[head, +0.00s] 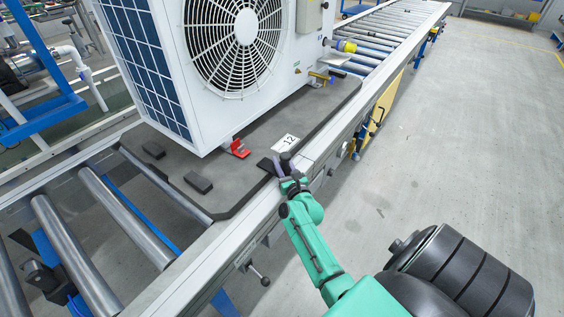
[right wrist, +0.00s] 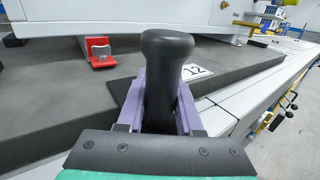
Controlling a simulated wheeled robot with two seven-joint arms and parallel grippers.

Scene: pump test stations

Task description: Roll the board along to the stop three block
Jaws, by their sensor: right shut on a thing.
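The dark grey board (head: 238,188) lies on the roller conveyor and carries a large white heat pump unit (head: 180,110) with a round fan grille. A white label reading 12 (head: 286,142) is on the board near its right edge. My right gripper (head: 281,166) is at that edge. In the right wrist view my right gripper (right wrist: 172,115) has its purple fingers shut around a black upright handle (right wrist: 166,62) at the board's edge. My left gripper is not in view. I cannot make out a stop three block.
Bare rollers (head: 75,255) lie in front of the board, and more rollers (head: 385,35) run beyond it. A pale metal rail (head: 330,140) borders the conveyor. A red bracket (head: 238,149) and black pads (head: 198,183) sit on the board. The floor at right is clear.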

